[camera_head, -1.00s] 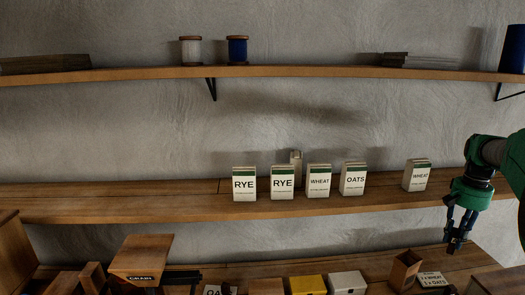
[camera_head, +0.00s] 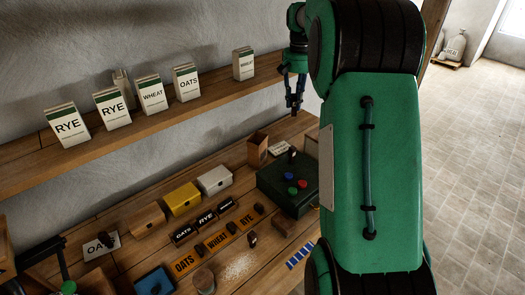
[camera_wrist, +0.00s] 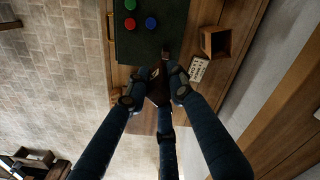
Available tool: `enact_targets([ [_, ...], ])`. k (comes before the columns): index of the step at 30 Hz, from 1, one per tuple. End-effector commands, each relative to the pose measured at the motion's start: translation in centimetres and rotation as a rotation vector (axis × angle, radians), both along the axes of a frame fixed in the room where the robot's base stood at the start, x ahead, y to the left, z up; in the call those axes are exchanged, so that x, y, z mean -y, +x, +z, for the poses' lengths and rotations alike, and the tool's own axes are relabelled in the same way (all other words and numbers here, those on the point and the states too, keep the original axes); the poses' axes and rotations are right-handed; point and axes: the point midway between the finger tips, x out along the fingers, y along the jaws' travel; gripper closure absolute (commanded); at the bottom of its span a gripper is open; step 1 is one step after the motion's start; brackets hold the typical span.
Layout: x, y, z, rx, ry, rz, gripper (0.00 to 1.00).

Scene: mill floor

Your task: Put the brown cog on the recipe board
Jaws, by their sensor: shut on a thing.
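My gripper (camera_head: 294,104) hangs with its fingers down above the back right of the workbench. In the wrist view the fingers (camera_wrist: 159,88) are closed around a small dark brown thing, which looks like the brown cog (camera_wrist: 157,92); its shape is largely hidden by the fingers. The recipe board (camera_head: 280,148), a small pale card with dark writing, lies at the back of the bench, below the gripper. It also shows in the wrist view (camera_wrist: 198,68), to the upper right of the fingers, apart from the held thing.
A dark green box (camera_head: 272,185) with red, blue and green knobs stands in front of the card. An open wooden box (camera_head: 257,148) stands left of it. Yellow (camera_head: 183,199) and white (camera_head: 214,180) boxes and a label strip (camera_head: 216,243) lie farther left. A shelf (camera_head: 150,120) holds grain packets.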

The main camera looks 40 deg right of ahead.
Motion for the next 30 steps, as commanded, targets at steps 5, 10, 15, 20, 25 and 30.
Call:
enact_targets([
  [5,-0.2,-0.4,-1.2,-0.003,0.003,-0.003,0.96],
  [10,-0.6,-1.5,-4.0,-0.004,0.003,-0.011,0.96],
  [15,-1.8,-3.6,-8.4,-0.005,0.005,-0.024,0.96],
  [20,-3.7,-6.5,-13.2,-0.005,0.005,-0.039,0.96],
  [25,-6.3,-10.1,-17.7,-0.005,0.004,-0.054,0.96],
  [30,-8.7,-13.1,-20.8,-0.003,0.003,-0.066,0.96],
])
